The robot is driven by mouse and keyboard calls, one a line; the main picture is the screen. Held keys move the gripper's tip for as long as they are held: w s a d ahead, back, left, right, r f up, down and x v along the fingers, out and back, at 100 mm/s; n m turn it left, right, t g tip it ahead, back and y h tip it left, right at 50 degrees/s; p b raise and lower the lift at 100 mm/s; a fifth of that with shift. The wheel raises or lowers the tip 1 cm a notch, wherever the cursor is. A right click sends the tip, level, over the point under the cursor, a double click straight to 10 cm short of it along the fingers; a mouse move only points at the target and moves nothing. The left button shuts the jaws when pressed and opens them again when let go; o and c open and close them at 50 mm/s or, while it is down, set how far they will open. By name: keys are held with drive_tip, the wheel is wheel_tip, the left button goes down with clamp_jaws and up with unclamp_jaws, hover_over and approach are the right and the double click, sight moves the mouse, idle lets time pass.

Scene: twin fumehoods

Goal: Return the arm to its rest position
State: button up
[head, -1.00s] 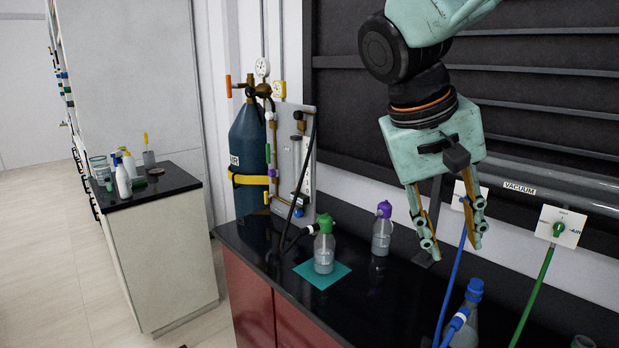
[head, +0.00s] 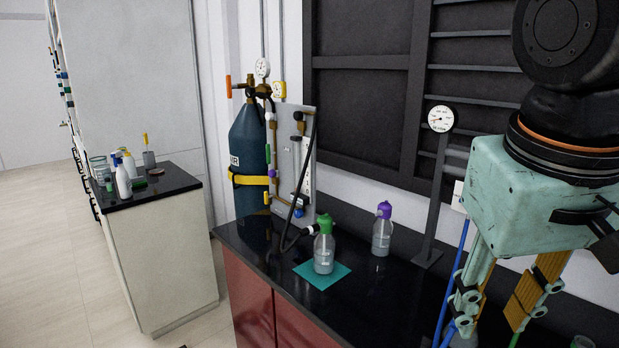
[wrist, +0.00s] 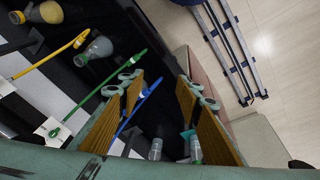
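My gripper (head: 497,308) hangs at the right side of the head view, fingers pointing down, in front of the black bench. Its two fingers stand apart with nothing between them. In the wrist view, my gripper (wrist: 165,88) also shows its fingers spread and empty. A blue hose and bottles show beyond the fingers there, apart from them. In the head view, my gripper hides most of the blue-capped bottle behind it. My upper arm runs out of the picture at the top right.
On the bench, a green-capped bottle (head: 324,248) stands on a teal mat (head: 335,274), left of a purple-capped bottle (head: 382,232). A gas cylinder (head: 248,150) stands behind. A gauge on a post (head: 440,120) rises near my gripper. A side counter (head: 165,180) holds several bottles.

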drive_tip(key=s+a+f+t+y, duration=0.1)
drive_tip(key=s+a+f, duration=0.1)
drive_tip(key=s, duration=0.4)
drive_tip(key=shift+s, duration=0.35)
drive_tip(key=shift+a, duration=0.1)
idle(2.9)
